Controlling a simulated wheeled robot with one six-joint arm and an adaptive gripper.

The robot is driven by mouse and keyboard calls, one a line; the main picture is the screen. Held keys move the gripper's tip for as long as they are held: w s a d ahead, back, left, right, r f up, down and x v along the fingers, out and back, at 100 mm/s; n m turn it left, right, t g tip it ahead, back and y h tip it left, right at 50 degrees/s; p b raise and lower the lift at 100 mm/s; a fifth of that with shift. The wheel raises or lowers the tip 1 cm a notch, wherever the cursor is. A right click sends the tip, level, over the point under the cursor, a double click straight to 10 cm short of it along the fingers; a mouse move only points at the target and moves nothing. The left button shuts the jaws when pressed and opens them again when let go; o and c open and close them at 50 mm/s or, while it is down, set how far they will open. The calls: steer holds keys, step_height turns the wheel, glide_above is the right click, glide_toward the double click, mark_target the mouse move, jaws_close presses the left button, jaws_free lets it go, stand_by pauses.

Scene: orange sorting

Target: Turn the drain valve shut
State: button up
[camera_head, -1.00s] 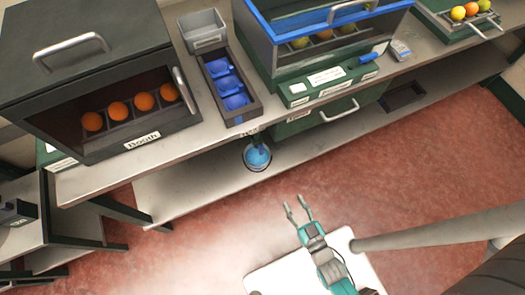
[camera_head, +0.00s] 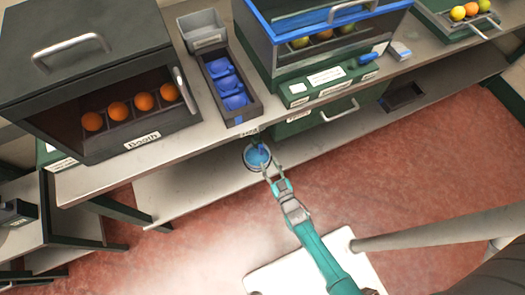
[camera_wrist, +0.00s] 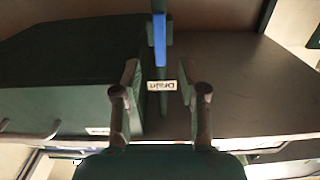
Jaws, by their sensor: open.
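The drain valve shows in the wrist view as a long blue handle (camera_wrist: 159,38) on a dark green pipe, beside a white "Drain" label (camera_wrist: 161,85). The handle lies in line with the pipe. My gripper (camera_wrist: 158,75) is open, one finger on each side of the pipe and label, with the handle ahead between the fingers. I see no finger touching it. The valve is hard to make out there.
A dark booth (camera_head: 90,150) with several oranges stands at the left of the bench. A tray (camera_head: 239,119) with blue cups and a blue-rimmed green case (camera_head: 290,70) stand above the drain. The green case body is close beside the fingers. The red floor in front is open.

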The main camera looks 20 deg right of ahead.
mark_target(262, 151)
steer(key=w, duration=0.6)
steer(key=shift+w, duration=0.4)
steer(key=shift+c, duration=0.3)
jaws_close()
